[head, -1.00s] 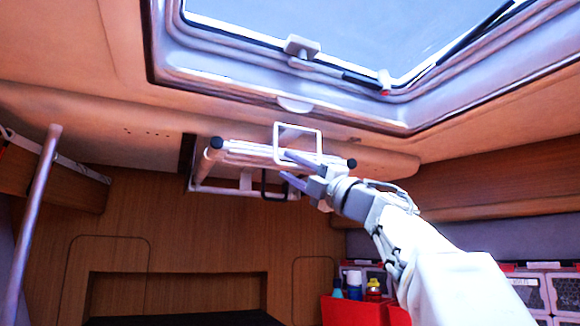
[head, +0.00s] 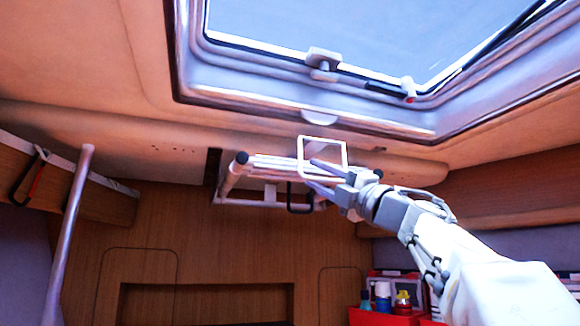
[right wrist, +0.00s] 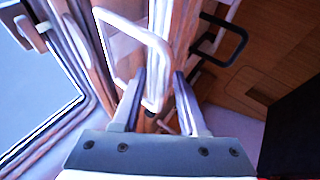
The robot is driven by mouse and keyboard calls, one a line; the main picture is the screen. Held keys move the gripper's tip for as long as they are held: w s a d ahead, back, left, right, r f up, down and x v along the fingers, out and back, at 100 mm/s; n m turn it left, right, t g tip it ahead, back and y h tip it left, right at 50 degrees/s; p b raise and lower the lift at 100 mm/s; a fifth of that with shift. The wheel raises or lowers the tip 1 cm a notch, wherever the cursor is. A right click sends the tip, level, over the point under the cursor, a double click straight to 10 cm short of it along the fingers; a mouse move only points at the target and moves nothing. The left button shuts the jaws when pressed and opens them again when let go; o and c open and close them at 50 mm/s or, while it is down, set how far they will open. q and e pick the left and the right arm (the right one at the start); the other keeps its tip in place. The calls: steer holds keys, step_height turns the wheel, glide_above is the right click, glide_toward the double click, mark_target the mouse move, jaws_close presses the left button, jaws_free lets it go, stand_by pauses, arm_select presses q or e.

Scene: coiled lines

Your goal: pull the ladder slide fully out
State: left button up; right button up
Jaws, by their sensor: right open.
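The ladder slide (head: 270,163) is a folded white ladder with black end caps, stowed under the ceiling below the skylight. A white square loop handle (head: 322,139) stands at its front; it also shows in the right wrist view (right wrist: 124,21). A black loop (head: 290,197) hangs below the ladder and shows in the right wrist view (right wrist: 243,45). My right gripper (head: 310,174) is open at the handle's lower right, its fingers pointing left. In the right wrist view the handle's lower end lies near and between the fingertips (right wrist: 158,85); contact cannot be told. My left gripper is out of view.
The skylight frame (head: 300,103) with its latches is above the ladder. A pale upright pole (head: 70,235) stands at the left. A red bin (head: 385,317) with bottles sits low right. The space below the ladder is clear down to a wooden recess.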

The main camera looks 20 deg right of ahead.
steer(key=shift+p+x, duration=0.3)
steer(key=shift+x, duration=0.7)
jaws_close()
steer(key=shift+f, duration=0.1)
steer(key=shift+w+d+f, duration=0.1)
steer(key=shift+f, duration=0.1)
stand_by(0.5)
